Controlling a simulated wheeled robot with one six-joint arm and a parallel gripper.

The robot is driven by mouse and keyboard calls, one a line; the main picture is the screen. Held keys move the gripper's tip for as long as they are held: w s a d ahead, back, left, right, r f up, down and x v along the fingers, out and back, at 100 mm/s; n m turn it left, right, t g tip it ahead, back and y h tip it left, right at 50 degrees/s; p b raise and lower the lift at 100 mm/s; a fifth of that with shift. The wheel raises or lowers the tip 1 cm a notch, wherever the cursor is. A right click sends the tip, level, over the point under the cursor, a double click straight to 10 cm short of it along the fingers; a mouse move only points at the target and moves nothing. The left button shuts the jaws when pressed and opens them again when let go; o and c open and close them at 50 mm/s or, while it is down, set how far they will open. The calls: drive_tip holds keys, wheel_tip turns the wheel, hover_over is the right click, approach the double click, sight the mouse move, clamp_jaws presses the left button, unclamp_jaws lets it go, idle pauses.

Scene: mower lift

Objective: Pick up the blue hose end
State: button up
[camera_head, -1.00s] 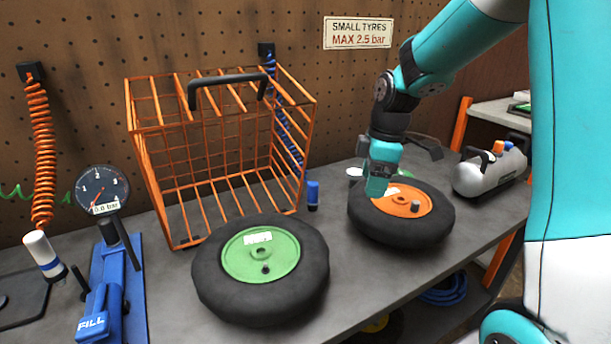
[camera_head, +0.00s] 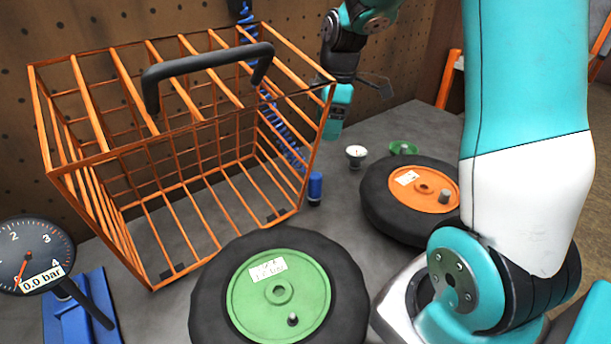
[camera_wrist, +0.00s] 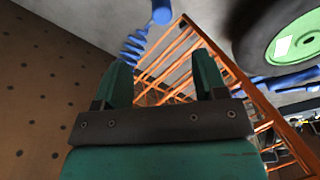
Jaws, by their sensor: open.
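The blue hose end (camera_head: 315,188) is a small blue cylinder with a dark base. It stands on the bench just outside the right front corner of the orange wire cage, below the blue coiled hose (camera_head: 283,135). In the wrist view the hose end (camera_wrist: 162,11) shows at the top edge, partly cut off, with the coil leading to it. My gripper (camera_head: 335,125) is above the bench at the cage's right side, above and slightly right of the hose end and apart from it. In the wrist view my gripper's two fingers (camera_wrist: 160,82) are spread with nothing between them.
The orange wire cage (camera_head: 190,128) with a black handle stands close left of my gripper. A green-hubbed tyre (camera_head: 215,300) and an orange-hubbed tyre (camera_head: 385,205) lie in front and to the right. A small white-topped item (camera_head: 356,155) and green cap (camera_head: 403,147) stand behind.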

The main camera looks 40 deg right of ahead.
sight(314, 185)
drive_tip(key=f, duration=0.4)
drive_tip(key=a+f, duration=0.1)
drive_tip(key=f, duration=0.6)
drive_tip(key=shift+w+a+f+p, duration=0.15)
drive_tip(key=shift+w+f+p, duration=0.2)
drive_tip(key=shift+w, duration=0.05)
drive_tip(key=shift+w+a+f+p, duration=0.1)
drive_tip(key=shift+a+f+p, duration=0.05)
drive_tip(key=shift+f, duration=0.75)
drive_tip(key=shift+a+f+p, duration=0.15)
drive_tip(key=shift+a+f, duration=0.05)
drive_tip(key=shift+f, duration=0.7)
drive_tip(key=shift+w+a+f+p, duration=0.1)
drive_tip(key=shift+a+f+p, duration=0.05)
drive_tip(key=shift+f, duration=0.75)
drive_tip(key=shift+c, duration=0.4)
drive_tip(key=c, duration=1)
